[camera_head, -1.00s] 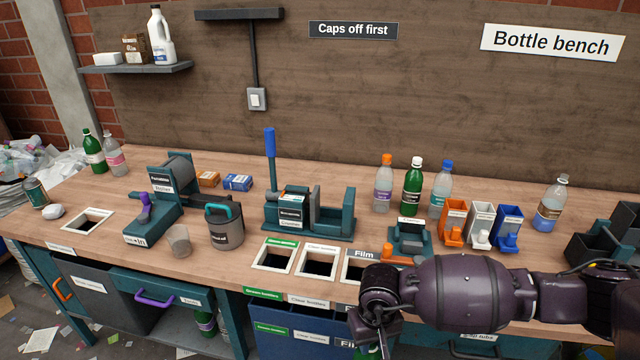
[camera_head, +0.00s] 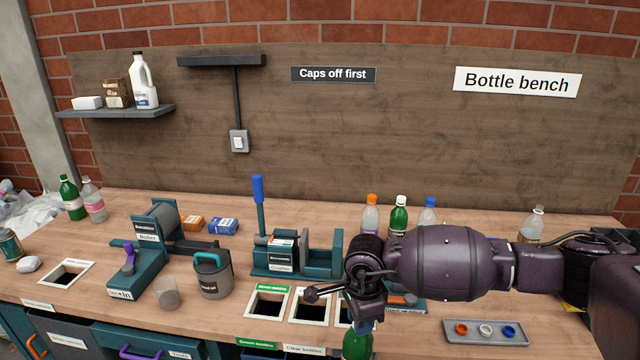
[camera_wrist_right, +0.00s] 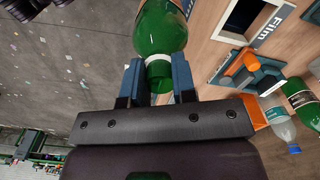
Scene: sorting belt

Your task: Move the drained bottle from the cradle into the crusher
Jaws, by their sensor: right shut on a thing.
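My right gripper (camera_wrist_right: 157,85) is shut on the green bottle (camera_wrist_right: 163,32), with the bottle's narrow end between its fingers in the right wrist view. In the head view the green bottle (camera_head: 357,344) hangs below my right wrist at the bench's front edge, its lower part cut off by the frame. The teal crusher (camera_head: 278,268), with a blue upright lever (camera_head: 258,200) and an open bay on its right, stands farther back and to the left of the bottle. I cannot make out which fixture is the cradle. My left gripper is not in view.
White-framed holes (camera_head: 268,304) line the bench front before the crusher. A grey canister (camera_head: 212,276) and a clear cup (camera_head: 167,293) stand to the left. Capped bottles (camera_head: 398,217) stand behind my arm. A cap tray (camera_head: 487,332) lies at front right.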

